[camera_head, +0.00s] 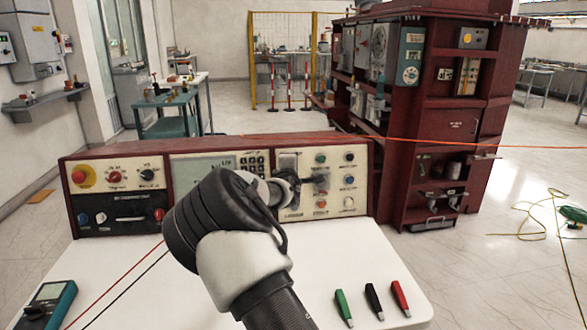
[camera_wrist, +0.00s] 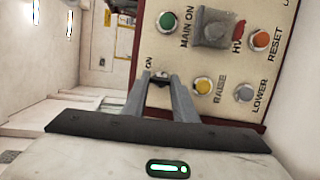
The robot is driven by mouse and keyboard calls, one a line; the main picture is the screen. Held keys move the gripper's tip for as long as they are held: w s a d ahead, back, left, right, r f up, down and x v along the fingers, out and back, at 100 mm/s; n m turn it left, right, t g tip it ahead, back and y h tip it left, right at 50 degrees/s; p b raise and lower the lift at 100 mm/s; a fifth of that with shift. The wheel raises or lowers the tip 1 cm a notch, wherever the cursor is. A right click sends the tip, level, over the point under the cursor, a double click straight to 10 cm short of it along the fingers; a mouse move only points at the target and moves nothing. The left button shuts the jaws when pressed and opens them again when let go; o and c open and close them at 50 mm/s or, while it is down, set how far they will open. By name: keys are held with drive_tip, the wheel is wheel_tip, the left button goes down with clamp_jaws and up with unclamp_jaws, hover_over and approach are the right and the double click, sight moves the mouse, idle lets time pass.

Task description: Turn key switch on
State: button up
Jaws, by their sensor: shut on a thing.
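The control console (camera_head: 120,165) stands at the back of the white table, with its right panel in front of my gripper (camera_head: 291,186). In the wrist view my gripper (camera_wrist: 159,84) reaches to the panel beside an "ON" label. Its two fingers are shut on the key switch (camera_wrist: 161,76), a small dark part of which shows between the fingertips. In the head view my arm and gripper hide the key switch. The switch's exact angle cannot be told.
Near the fingers in the wrist view are the green MAIN ON button (camera_wrist: 168,22), a grey block (camera_wrist: 213,28), the yellow RAISE button (camera_wrist: 203,86) and the LOWER button (camera_wrist: 243,92). A multimeter (camera_head: 48,303) and colored probes (camera_head: 373,301) lie on the white table (camera_head: 150,300).

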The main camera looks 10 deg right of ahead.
drive_tip(key=shift+r+m+g+y+p, duration=0.15)
drive_tip(key=shift+m+g+p, duration=0.35)
drive_tip(key=shift+m, duration=1.65)
drive_tip(key=shift+r+m+g+y+p, duration=0.1)
drive_tip(key=shift+m+g+y+p, duration=0.35)
drive_tip(key=shift+m, duration=1.7)
drive_tip(key=o, duration=1)
drive_tip(key=shift+o, duration=0.2)
drive_tip(key=p+v, duration=0.3)
drive_tip(key=v, duration=1.4)
drive_tip(key=shift+a+r, duration=0.25)
drive_tip(key=shift+a, duration=0.1)
